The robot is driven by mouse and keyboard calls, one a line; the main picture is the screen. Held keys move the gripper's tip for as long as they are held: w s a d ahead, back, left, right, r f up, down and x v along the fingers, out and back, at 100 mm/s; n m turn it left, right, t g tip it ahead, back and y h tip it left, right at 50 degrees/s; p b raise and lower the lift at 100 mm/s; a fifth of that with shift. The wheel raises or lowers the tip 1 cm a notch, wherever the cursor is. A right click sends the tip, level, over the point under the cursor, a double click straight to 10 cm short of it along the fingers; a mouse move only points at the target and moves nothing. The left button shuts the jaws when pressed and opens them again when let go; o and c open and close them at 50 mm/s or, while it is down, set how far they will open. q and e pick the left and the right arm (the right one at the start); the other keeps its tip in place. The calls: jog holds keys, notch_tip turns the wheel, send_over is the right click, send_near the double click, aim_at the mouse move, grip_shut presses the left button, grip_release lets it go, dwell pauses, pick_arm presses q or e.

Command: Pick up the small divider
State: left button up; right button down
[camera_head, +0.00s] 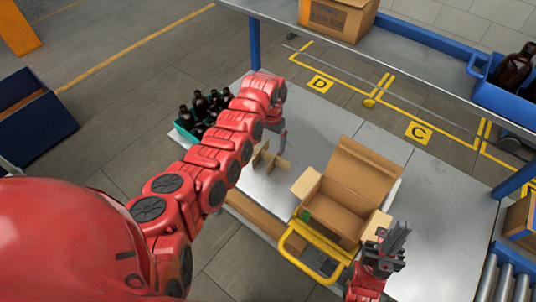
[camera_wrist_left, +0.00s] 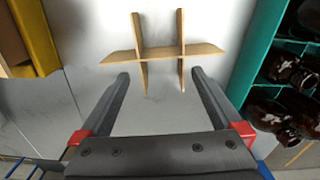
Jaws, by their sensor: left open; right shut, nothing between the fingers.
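The small divider (camera_head: 267,160) is a light wooden piece of crossed slats. It stands on the grey metal table, between the bottle crate and the cardboard box. In the left wrist view the divider (camera_wrist_left: 165,51) lies just past my fingertips, roughly centred between them. My left gripper (camera_head: 283,140) is above and beside it in the head view, mostly hidden by my arm. In the left wrist view the left gripper (camera_wrist_left: 160,78) is open and empty. My right gripper (camera_head: 397,238) is shut and empty, near the box's right front corner.
A teal crate (camera_wrist_left: 250,60) of dark bottles (camera_head: 208,103) stands left of the divider in the head view. An open cardboard box (camera_head: 337,207) sits in a yellow frame (camera_head: 292,238) to the right. A shelf with a blue edge (camera_head: 420,38) runs along the back.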

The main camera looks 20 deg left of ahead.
aim_at(268, 157)
pick_arm(q)
jog(key=shift+a+f+p, duration=0.1)
jog(key=shift+f+p, duration=0.45)
jog(key=shift+f, duration=0.3)
jog(key=shift+f+b, duration=0.6)
jog(key=shift+f, duration=1.35)
jog(key=shift+a, duration=0.1)
jog(key=c, duration=1.2)
